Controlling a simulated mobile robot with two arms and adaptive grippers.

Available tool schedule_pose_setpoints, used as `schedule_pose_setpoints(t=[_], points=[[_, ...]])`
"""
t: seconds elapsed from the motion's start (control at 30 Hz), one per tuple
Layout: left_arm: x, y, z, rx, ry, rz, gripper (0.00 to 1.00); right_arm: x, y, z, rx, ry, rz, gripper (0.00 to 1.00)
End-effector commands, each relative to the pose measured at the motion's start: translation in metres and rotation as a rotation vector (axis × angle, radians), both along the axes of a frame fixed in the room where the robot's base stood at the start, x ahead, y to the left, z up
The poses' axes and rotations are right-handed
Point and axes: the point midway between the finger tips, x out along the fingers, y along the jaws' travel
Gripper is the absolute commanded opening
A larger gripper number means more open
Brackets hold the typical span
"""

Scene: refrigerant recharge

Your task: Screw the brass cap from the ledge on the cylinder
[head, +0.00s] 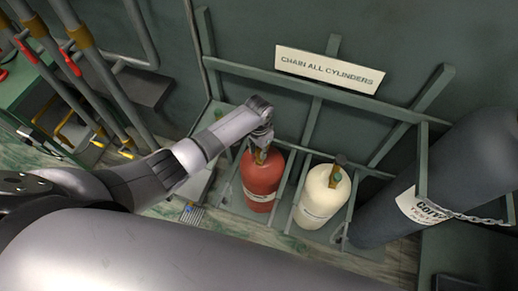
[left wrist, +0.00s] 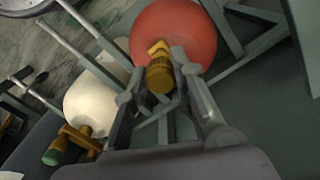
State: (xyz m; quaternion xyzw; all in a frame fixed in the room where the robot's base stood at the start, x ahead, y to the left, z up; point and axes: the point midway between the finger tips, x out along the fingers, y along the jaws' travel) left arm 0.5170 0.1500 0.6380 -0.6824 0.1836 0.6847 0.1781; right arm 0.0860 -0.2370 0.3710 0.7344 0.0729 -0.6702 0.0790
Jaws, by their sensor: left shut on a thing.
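A red cylinder (head: 262,182) stands in a grey-green rack, its top also filling the upper middle of the left wrist view (left wrist: 175,28). My left gripper (head: 263,138) is above its valve, pointing down. In the left wrist view the two fingers (left wrist: 158,75) are on either side of a ribbed brass cap (left wrist: 160,78). The cap lines up with the brighter brass valve (left wrist: 158,47) of the red cylinder. Whether it touches or is threaded on the valve I cannot tell. My right gripper is out of view.
A cream cylinder (head: 322,200) with a brass valve (head: 335,178) stands to the right in the rack. A large dark cylinder (head: 455,175) leans further right with a chain (head: 470,216). Rack bars (head: 313,140) run close behind the gripper. Pipes (head: 95,75) stand at left.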

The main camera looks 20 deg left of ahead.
Motion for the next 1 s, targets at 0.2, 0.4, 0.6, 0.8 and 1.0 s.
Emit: schedule_pose_setpoints(t=[0.2, 0.4, 0.6, 0.8, 1.0], points=[[0.0002, 0.0000, 0.0010, -0.010, 0.005, 0.001, 0.00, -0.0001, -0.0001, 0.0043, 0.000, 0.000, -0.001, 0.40], [0.0003, 0.0001, 0.0002, -0.010, 0.005, 0.000, 0.00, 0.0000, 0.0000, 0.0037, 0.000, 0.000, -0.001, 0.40], [0.0002, 0.0001, -0.0009, -0.010, 0.005, 0.000, 0.00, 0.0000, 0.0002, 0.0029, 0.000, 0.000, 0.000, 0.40], [0.0002, 0.0001, -0.0039, -0.010, 0.005, 0.000, 0.00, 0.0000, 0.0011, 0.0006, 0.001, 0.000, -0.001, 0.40], [0.0002, 0.0002, -0.0069, -0.010, 0.005, 0.000, 0.00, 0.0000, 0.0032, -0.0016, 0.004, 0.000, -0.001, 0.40]])
